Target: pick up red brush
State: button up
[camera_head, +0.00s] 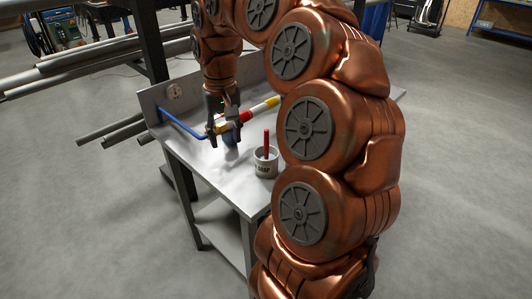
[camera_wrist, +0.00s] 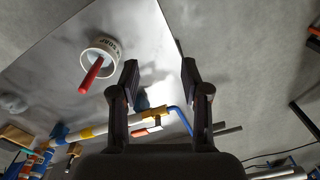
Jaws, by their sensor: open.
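The red brush (camera_head: 266,140) stands in a white cup (camera_head: 265,167) with dark lettering, at the front right of the metal table. Only its red handle shows above the rim. In the wrist view the brush handle (camera_wrist: 91,75) leans out of the cup (camera_wrist: 113,69) at the upper left. My gripper (camera_head: 224,140) is over the table, left of and behind the cup in the head view. In the wrist view my gripper (camera_wrist: 160,74) has its two fingers apart with nothing held between them. The brush lies outside the fingers, to their left.
A blue pipe (camera_head: 181,124) and a red, white and yellow pipe (camera_head: 261,108) run along the back of the table (camera_head: 190,150). Grey pipes (camera_head: 110,130) stick out at the left. Tabletop between my gripper and the cup looks clear.

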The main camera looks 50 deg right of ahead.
jog(key=d+m, duration=0.1)
jog(key=d, duration=0.3)
jog(key=d+f+m, duration=0.1)
jog(key=d+m, duration=0.1)
jog(key=d, duration=0.3)
jog(key=w+d+m, duration=0.1)
jog(key=d, duration=0.4)
jog(key=shift+d+f+b, duration=0.15)
jog(key=shift+f+b, duration=0.05)
jog(key=shift+b, duration=0.1)
jog(key=shift+s+d+f, duration=0.1)
jog(key=shift+d+f, duration=0.05)
jog(key=shift+f, duration=0.2)
jog(key=p, duration=0.2)
send_over(266, 158)
jog(key=shift+d+f, duration=0.15)
jog(key=shift+f, duration=1.65)
jog(key=shift+d+f, duration=0.1)
jog(key=shift+f, duration=1.65)
jog(key=shift+w, duration=0.2)
grip_shut()
